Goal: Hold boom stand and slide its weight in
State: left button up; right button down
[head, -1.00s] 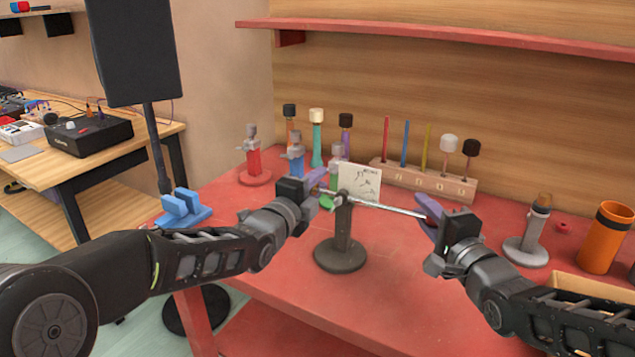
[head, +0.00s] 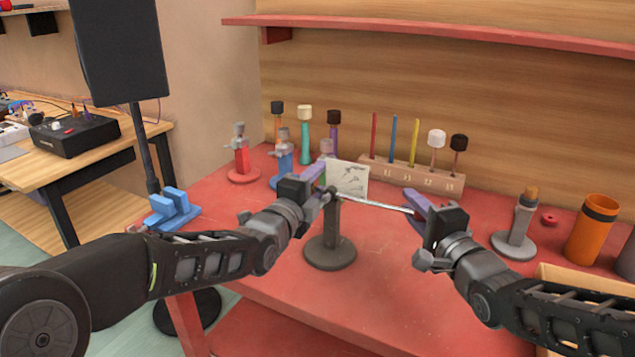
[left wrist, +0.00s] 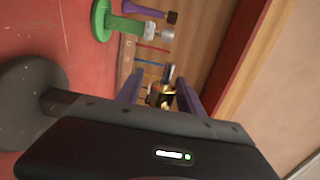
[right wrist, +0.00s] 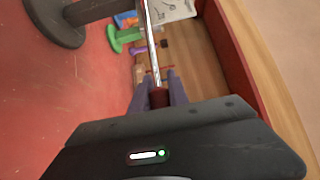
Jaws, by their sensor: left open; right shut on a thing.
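The boom stand (head: 334,225) is upright on the red table, with a round dark base, a short post and a silver rod (head: 375,204) across its top. My right gripper (head: 412,205) is at the rod's right end. In the right wrist view its fingers are shut on the rod's dark red end grip (right wrist: 158,97). My left gripper (head: 322,174) is open just left of the post top. In the left wrist view a gold and black piece (left wrist: 160,95), apparently the weight, lies between its fingers without clear contact. In the head view the left gripper mostly hides this piece.
A white card (head: 348,177) stands behind the post. A wooden rack (head: 412,176) of sticks and mallets is at the back. Small coloured stands, one red (head: 242,165), are behind my left gripper. A grey stand (head: 515,240) and orange cup (head: 591,232) are at right.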

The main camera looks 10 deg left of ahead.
pick_arm(q)
jog(key=v, duration=1.2)
pick_arm(e)
jog(key=c, duration=1.2)
grip_release()
jog(key=v, duration=1.2)
